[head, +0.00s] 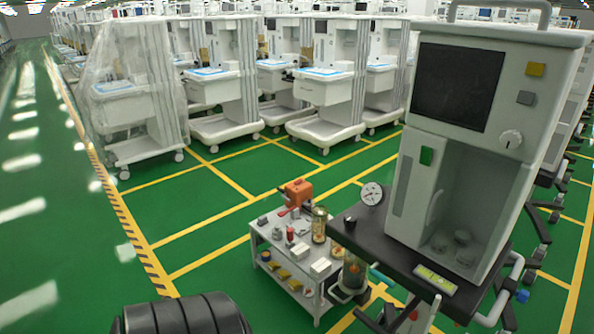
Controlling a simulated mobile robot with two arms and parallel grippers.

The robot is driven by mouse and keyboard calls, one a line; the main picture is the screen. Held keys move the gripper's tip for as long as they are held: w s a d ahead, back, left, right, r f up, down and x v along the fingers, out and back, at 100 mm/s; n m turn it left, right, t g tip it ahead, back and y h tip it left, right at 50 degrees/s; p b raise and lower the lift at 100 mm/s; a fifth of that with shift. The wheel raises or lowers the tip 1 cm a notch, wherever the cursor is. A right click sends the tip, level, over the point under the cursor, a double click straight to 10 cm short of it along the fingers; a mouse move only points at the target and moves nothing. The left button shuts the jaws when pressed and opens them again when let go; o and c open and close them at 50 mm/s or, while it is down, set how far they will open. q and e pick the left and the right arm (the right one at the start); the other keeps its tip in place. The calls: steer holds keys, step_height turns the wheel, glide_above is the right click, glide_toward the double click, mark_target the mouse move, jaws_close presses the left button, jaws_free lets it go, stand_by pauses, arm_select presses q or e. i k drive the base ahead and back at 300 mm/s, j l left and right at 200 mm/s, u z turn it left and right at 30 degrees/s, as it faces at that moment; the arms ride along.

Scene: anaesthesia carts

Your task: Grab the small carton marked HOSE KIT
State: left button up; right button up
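A small grey service table (258,232) stands on the green floor left of the large machine. Several small pale boxes lie on it, one pale carton (321,267) near the right front corner of the top. Any lettering is too small to read, so I cannot tell which carton is marked HOSE KIT. Neither of my grippers is in view.
An orange device (298,192), a glass canister (320,225) and small parts crowd the service table's top. Yellow pieces (285,273) lie below. A large anaesthesia machine (460,130) stands right, its dark worktop (385,235) close to the table. Green floor (200,240) is clear to the left.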

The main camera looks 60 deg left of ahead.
mark_target(321, 269)
steer(key=k+j+u, duration=0.2)
steer(key=k+j, duration=0.15)
steer(key=j, duration=0.25)
steer(key=k+j+u, duration=0.1)
steer(key=j, duration=0.2)
steer(key=k+j, duration=0.2)
steer(key=j+u, duration=0.05)
steer(key=j, duration=0.05)
